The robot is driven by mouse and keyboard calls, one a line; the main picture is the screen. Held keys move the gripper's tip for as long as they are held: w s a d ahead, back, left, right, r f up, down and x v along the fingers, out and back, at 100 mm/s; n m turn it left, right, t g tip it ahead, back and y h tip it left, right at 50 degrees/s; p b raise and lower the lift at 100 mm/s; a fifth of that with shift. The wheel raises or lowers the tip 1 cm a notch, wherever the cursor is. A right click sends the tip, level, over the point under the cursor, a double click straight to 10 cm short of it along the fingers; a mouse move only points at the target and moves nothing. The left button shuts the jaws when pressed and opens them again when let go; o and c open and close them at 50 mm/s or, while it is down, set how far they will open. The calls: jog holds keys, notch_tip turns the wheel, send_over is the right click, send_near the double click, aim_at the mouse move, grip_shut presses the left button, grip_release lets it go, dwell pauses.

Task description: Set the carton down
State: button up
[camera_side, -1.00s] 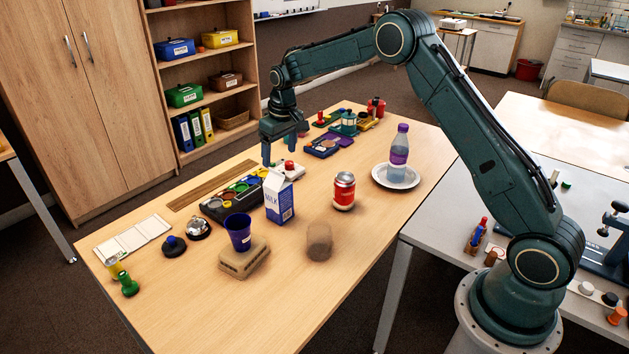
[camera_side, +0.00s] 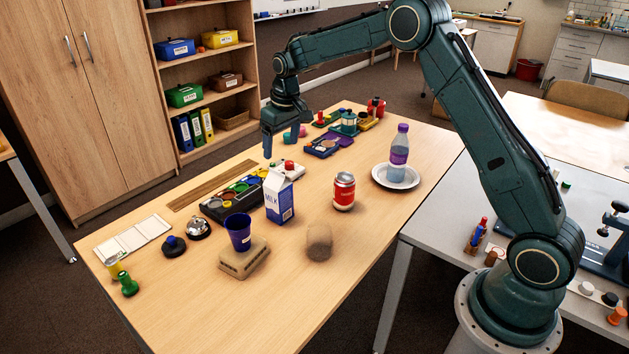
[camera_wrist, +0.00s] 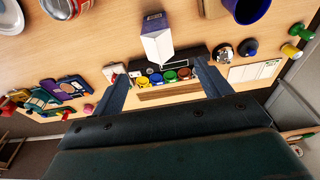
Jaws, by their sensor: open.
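A blue and white milk carton (camera_side: 279,197) stands upright on the wooden table (camera_side: 300,290), in front of the black paint tray. In the wrist view the carton (camera_wrist: 157,42) is seen top-on, beyond my fingers and apart from them. My gripper (camera_side: 284,143) is open and empty above the table, behind and above the carton. Its two spread fingers show in the wrist view (camera_wrist: 160,84), with the paint tray between them.
A black tray of paint pots (camera_side: 229,199) lies left of the carton.

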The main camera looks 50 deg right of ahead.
jog(key=s+a+r+t, duration=0.1)
jog(key=s+a+r, duration=0.1)
jog(key=s+r, duration=0.65)
jog(key=s+a+r+t, duration=0.1)
jog(key=s+a+r, duration=0.2)
jog(key=s+r, duration=0.6)
jog(key=s+a+f+t, duration=0.1)
jog(key=s, duration=1)
jog(key=s+a+f, duration=0.1)
jog(key=s+f, duration=0.1)
jog(key=s, duration=1)
jog(key=shift+a+f+t, duration=0.15)
jog(key=shift+a+t, duration=0.05)
jog(key=shift+t, duration=0.2)
